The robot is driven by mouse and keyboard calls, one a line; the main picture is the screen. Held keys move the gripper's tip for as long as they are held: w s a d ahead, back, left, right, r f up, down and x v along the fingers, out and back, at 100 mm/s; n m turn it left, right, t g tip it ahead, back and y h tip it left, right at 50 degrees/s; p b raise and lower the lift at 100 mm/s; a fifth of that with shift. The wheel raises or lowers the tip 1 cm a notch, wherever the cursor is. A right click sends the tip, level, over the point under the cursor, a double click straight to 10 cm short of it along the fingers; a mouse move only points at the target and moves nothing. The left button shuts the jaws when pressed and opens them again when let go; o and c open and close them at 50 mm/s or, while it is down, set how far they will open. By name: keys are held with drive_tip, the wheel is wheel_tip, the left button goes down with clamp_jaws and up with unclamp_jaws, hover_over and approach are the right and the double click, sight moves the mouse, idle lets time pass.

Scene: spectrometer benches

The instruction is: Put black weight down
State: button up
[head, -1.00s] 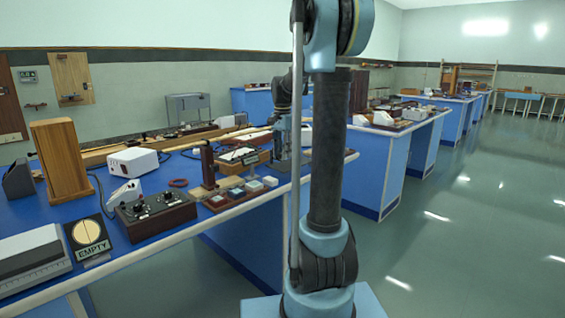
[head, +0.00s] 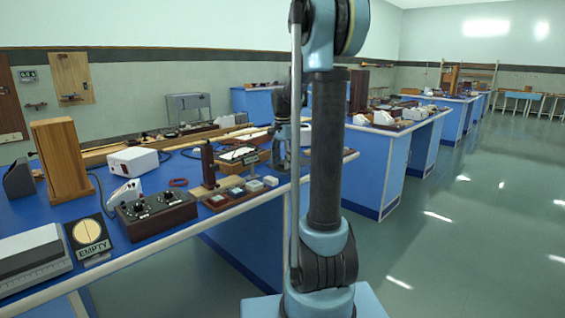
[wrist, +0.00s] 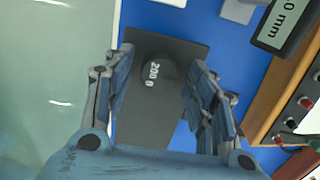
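The black weight (wrist: 157,70), marked "200 g", is in the upper middle of the wrist view. It appears to stand on a dark grey rectangular plate (wrist: 155,125) on the blue bench top. My gripper (wrist: 160,80) has one finger on each side of the weight, with the fingers spread and a visible gap on the right side. On the left the gap is too small to judge. In the head view my gripper (head: 283,160) is low over the near bench's right end; the weight cannot be made out there.
The bench edge and open floor (wrist: 55,60) lie left in the wrist view. In the head view, small pale blocks (head: 253,186) sit left of my gripper.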

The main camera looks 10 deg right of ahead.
sight(283, 163)
wheel_tip(283, 163, up, 12)
idle(0.7)
drive_tip(key=s+f+n+t, duration=0.1)
drive_tip(key=s+f+n, duration=0.25)
drive_tip(key=s, duration=0.65)
drive_tip(key=s+f+n, duration=0.2)
drive_tip(key=s+f, duration=0.2)
drive_tip(key=s, duration=0.6)
drive_tip(key=s+f+n+t, duration=0.1)
drive_tip(key=s+f+n, duration=0.4)
drive_tip(key=s+f, duration=0.9)
drive_tip(key=shift+s+f, duration=0.4)
drive_tip(key=shift+f, duration=0.55)
drive_tip(key=shift+d+n, duration=0.1)
drive_tip(key=shift+n, duration=0.15)
drive_tip(key=shift+w+f, duration=0.2)
drive_tip(key=shift+w, duration=0.2)
